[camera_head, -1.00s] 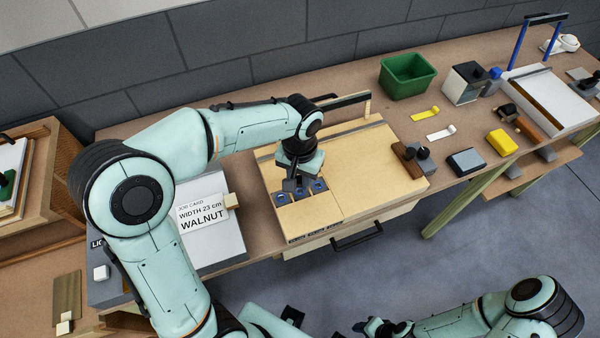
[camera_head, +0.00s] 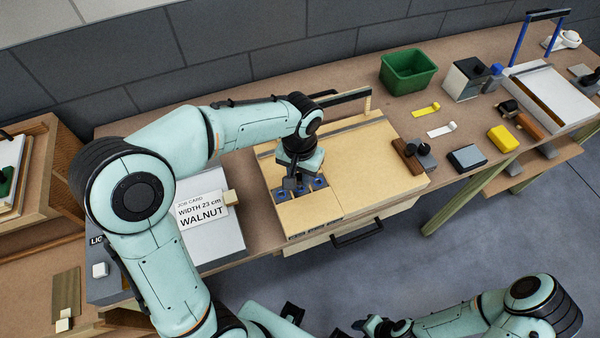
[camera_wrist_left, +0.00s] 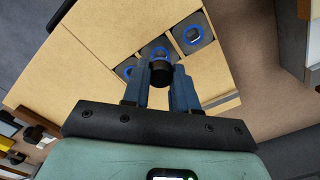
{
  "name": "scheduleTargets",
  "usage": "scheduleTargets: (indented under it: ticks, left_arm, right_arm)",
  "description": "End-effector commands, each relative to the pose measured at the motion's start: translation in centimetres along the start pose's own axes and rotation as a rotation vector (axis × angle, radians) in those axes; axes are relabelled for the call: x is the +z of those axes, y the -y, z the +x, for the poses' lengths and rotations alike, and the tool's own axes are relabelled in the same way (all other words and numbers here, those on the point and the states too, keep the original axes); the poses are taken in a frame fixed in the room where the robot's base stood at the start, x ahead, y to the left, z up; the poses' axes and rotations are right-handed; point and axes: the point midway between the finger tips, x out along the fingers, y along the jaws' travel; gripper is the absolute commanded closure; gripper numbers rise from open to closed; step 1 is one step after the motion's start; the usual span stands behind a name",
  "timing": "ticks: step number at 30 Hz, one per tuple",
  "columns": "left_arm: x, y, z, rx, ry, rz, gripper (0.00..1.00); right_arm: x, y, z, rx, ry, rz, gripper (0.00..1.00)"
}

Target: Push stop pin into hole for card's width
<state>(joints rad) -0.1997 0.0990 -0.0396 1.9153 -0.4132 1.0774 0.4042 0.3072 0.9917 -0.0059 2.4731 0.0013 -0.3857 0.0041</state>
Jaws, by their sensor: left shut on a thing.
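The light wooden fixture board (camera_head: 370,170) lies on the bench. Three grey hole plates with blue rings sit in a row at its left part, the middle one (camera_wrist_left: 155,51) and an outer one (camera_wrist_left: 193,38) showing clearly in the left wrist view. My left gripper (camera_head: 292,186) points down over this row. In the left wrist view its fingers (camera_wrist_left: 161,84) are shut on the black stop pin (camera_wrist_left: 160,73), which appears near the middle ring. I cannot tell whether the pin's tip is in a hole. The job card (camera_head: 202,211) reads width 23 cm, walnut. My right gripper (camera_head: 372,327) is at the bottom edge, clear of the bench.
A green bin (camera_head: 408,72) stands at the back of the bench. A drawer handle (camera_head: 357,233) sticks out in front. A dark-topped bar (camera_head: 340,98) stands behind the board.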

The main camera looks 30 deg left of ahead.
Motion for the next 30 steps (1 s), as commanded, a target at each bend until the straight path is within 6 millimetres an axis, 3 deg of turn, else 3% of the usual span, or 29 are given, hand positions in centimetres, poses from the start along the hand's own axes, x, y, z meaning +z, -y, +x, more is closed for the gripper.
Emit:
scheduleTargets:
  ticks: [30]
  left_arm:
    - [0.01, 0.01, 0.95, 0.000, 0.000, 0.000, 1.00]
  right_arm:
    - [0.30, -0.35, 0.70, 0.002, 0.005, 0.002, 0.57]
